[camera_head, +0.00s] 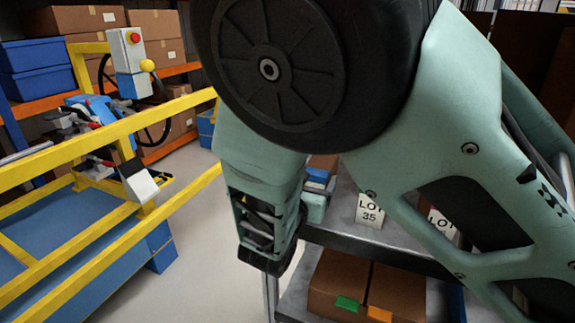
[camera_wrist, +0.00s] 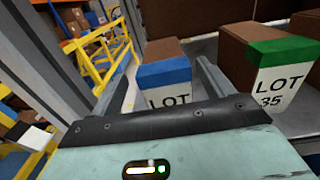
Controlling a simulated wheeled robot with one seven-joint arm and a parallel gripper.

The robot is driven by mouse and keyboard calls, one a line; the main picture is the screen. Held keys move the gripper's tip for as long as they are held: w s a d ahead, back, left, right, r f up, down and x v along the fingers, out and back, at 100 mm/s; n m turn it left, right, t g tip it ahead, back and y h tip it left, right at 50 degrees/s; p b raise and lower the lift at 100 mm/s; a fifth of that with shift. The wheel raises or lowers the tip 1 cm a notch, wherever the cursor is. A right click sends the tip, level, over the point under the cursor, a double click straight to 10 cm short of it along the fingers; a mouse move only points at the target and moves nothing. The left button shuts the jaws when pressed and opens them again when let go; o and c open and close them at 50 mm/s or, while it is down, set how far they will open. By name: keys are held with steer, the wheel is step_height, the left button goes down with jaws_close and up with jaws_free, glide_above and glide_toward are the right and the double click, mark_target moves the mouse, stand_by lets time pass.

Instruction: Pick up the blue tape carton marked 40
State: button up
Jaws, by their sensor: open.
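A brown carton with blue tape (camera_wrist: 165,74) stands ahead of my gripper in the wrist view. Its white label reads LOT; the number below is hidden by my gripper's body. My gripper (camera_wrist: 168,62) is open, with one finger on each side of this carton; I cannot tell whether they touch it. In the head view, only a small part of the blue-taped carton (camera_head: 318,175) shows behind my arm.
A green-taped carton marked LOT 35 (camera_wrist: 262,65) stands close on the right. Its label (camera_head: 370,209) shows on the grey shelf. A lower shelf holds cartons with green (camera_head: 347,304) and orange tape (camera_head: 380,314). Yellow rails (camera_head: 110,135) stand left, with clear floor between.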

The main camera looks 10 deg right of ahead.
mark_target(319, 165)
steer(key=shift+p+x, duration=0.9)
steer(key=shift+x, duration=1.8)
steer(key=shift+s+d+f, duration=0.15)
steer(key=shift+d, duration=0.05)
steer(key=c, duration=1.2)
steer(key=shift+c, duration=0.8)
